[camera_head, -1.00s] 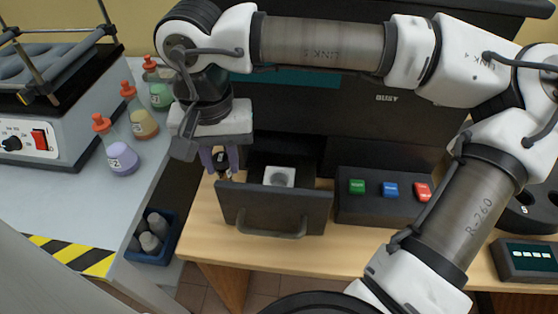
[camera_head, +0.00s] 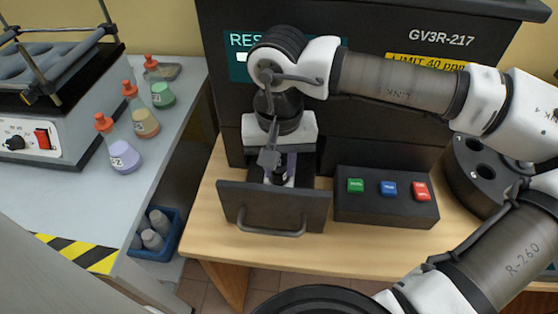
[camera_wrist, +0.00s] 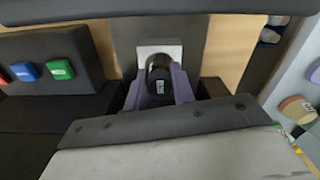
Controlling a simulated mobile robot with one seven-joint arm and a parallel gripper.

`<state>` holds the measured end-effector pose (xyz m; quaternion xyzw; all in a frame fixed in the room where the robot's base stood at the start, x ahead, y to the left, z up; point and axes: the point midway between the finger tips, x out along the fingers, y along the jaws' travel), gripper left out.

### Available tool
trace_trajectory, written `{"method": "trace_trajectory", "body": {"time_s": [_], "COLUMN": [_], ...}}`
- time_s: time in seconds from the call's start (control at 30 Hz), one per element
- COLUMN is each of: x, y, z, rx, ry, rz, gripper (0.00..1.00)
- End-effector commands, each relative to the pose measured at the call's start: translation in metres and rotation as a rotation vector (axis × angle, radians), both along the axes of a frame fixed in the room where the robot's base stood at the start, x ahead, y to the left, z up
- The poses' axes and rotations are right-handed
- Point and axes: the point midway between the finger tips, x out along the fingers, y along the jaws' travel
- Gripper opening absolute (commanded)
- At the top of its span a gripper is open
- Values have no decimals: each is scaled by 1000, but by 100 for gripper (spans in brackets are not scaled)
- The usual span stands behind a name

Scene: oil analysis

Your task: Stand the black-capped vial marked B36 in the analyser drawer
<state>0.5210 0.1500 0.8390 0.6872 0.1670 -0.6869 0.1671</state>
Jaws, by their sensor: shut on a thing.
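My gripper (camera_head: 281,170) points down over the open analyser drawer (camera_head: 262,205). Its purple-grey fingers, also in the wrist view (camera_wrist: 161,88), are shut on the black-capped vial (camera_wrist: 159,74). The vial has a small pale label, too small to read surely. In the wrist view the white holder block (camera_wrist: 160,47) in the drawer shows just beyond the vial's top.
A button box (camera_head: 385,197) with green, blue and red buttons stands right of the drawer. The dark analyser (camera_head: 370,130) rises behind. A round black carousel (camera_head: 482,175) is at right. Orange-capped flasks (camera_head: 123,153) and a blue bin (camera_head: 155,240) are at left.

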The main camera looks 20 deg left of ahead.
Motion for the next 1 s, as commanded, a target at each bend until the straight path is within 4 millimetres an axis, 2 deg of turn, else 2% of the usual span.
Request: {"method": "trace_trajectory", "body": {"time_s": [0.23,0.27,0.4,0.77,0.87,1.0], "x": [0,0,0,0,1,1], "y": [0,0,0,0,1,1], "z": [-6,-4,-4,0,9,37], "rx": [1,1,0,0,2,2], "ry": [0,0,0,0,-2,-2], "rz": [0,0,0,-1,-2,-2], "gripper": [3,27,46,47,47,47]}}
